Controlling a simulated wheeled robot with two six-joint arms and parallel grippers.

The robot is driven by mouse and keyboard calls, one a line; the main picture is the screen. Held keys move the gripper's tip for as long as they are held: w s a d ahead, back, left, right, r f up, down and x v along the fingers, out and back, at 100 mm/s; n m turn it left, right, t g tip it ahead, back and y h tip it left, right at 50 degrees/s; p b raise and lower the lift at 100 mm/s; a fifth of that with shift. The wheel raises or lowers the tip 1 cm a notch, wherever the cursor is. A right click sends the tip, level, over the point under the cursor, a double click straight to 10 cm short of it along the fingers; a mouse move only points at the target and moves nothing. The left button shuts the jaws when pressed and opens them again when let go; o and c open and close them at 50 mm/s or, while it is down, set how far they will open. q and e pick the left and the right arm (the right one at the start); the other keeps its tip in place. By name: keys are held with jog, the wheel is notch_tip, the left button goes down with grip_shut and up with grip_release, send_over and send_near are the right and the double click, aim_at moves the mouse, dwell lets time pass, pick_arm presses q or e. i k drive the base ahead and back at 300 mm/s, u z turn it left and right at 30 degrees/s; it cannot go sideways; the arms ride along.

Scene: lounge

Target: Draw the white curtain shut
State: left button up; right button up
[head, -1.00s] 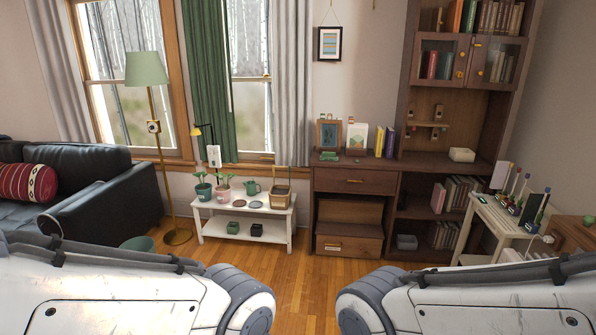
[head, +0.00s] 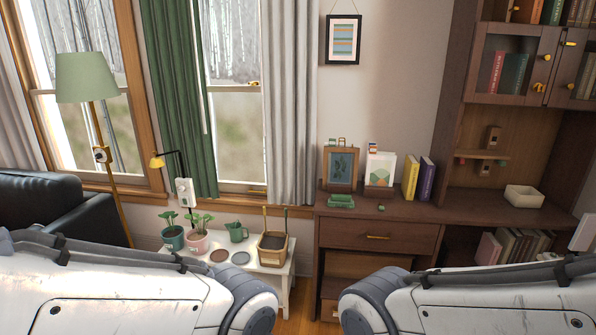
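A white curtain (head: 291,105) hangs gathered at the right side of the right-hand window in the head view. A second pale curtain (head: 18,95) hangs at the far left of the left-hand window. A green curtain (head: 176,95) hangs between the two windows. Bare glass (head: 236,125) shows between the green curtain and the right white curtain. Both my arms reach in from the bottom corners, well short of the curtains. Both grippers are out of view.
A low white bench (head: 272,268) with potted plants, a watering can (head: 237,231) and a planter basket (head: 273,249) stands below the window. A floor lamp (head: 86,78) and black sofa (head: 85,218) are at left. A wooden desk unit (head: 376,237) stands at right.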

aim_at(276, 17)
jog(key=i, duration=2.5)
jog(key=u, duration=3.05)
jog(key=i, duration=0.15)
jog(key=z, duration=3.2)
